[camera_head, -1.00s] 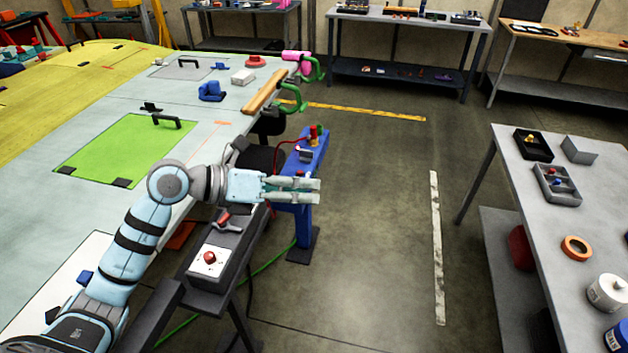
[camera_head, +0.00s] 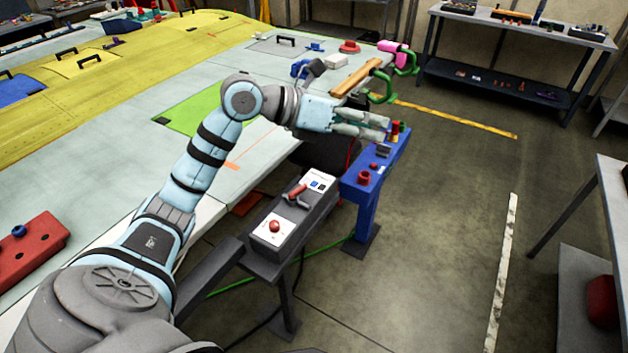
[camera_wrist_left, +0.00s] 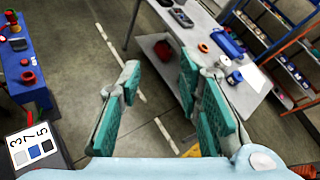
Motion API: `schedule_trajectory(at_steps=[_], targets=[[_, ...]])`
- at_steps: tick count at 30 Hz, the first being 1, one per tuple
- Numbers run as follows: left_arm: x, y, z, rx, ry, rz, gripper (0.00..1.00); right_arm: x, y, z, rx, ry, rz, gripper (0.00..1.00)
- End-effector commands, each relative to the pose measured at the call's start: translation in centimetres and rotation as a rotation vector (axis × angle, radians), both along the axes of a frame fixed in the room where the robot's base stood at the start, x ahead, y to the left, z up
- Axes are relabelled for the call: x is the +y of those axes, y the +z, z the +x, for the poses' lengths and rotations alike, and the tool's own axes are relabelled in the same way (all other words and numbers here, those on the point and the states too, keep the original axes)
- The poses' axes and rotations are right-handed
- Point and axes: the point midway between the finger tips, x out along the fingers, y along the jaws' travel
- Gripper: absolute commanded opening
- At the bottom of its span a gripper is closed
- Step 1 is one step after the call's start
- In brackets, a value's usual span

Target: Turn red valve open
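My left gripper (camera_head: 386,128) is open and empty, its fingers spread apart in the left wrist view (camera_wrist_left: 160,82). In the head view it overlaps the far end of the blue stand (camera_head: 372,198), near an upright red, yellow and green piece (camera_head: 395,130); contact cannot be told. A red round fitting (camera_head: 364,177) sits at the stand's near end. The stand also shows in the left wrist view (camera_wrist_left: 38,98), left of the fingers. A red-handled lever (camera_head: 298,192) is on the dark box stand. Which red part is the valve is unclear. My right gripper is out of view.
The dark box stand (camera_head: 258,262) also carries a red button (camera_head: 274,226). The large wing panel (camera_head: 215,185) lies to the left, with green clamps (camera_head: 380,92) at its edge. Open floor lies right of the blue stand, before a grey table (camera_head: 612,190).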

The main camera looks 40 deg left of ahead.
Motion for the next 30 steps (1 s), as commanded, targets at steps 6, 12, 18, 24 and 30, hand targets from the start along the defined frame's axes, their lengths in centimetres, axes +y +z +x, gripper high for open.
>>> schedule_trajectory(at_steps=[6, 12, 18, 24, 30], targets=[[15.7, -8.7, -4.9, 0.497, 0.225, 0.560, 0.32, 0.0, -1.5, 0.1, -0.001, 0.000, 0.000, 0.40], [16.3, -12.0, -5.9, 0.581, 0.205, 0.614, 0.32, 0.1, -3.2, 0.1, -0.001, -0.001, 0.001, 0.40], [15.8, -17.6, -3.8, 0.581, 0.201, 0.611, 0.32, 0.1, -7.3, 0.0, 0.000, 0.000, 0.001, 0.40], [15.5, -21.3, -2.0, 0.581, 0.203, 0.612, 0.32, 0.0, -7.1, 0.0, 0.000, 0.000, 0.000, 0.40], [15.4, -22.9, -1.2, 0.580, 0.204, 0.614, 0.32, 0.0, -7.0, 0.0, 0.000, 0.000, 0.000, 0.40]])
